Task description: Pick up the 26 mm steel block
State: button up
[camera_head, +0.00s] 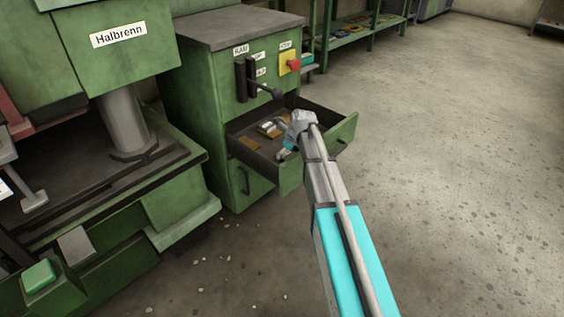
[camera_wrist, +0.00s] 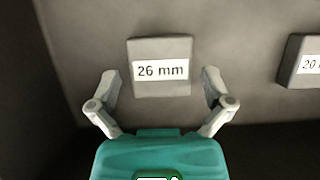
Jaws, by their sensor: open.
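The 26 mm steel block (camera_wrist: 161,83) is a grey block with a white "26 mm" label, in the upper middle of the wrist view. It lies on the drawer's dark floor. My gripper (camera_wrist: 161,82) is open, with one finger to the left of the block and one to the right. Gaps show between the block and both fingers. In the head view my gripper (camera_head: 283,150) reaches down into the open drawer (camera_head: 318,160). My arm hides part of the drawer there, and I cannot pick out the 26 mm block.
A second grey block, labelled "20", its label cut off (camera_wrist: 302,62), lies to the right. Brown pieces (camera_head: 250,144) lie in the drawer. The green cabinet (camera_head: 205,100) has a lever (camera_head: 262,89) and a red button (camera_head: 293,65) above the drawer. Floor to the right is clear.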

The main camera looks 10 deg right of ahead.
jog(key=shift+w+f, duration=0.1)
jog(key=shift+f, duration=0.2)
jog(key=shift+c, duration=0.3)
jog(key=shift+a, duration=0.1)
jog(key=c, duration=1.1)
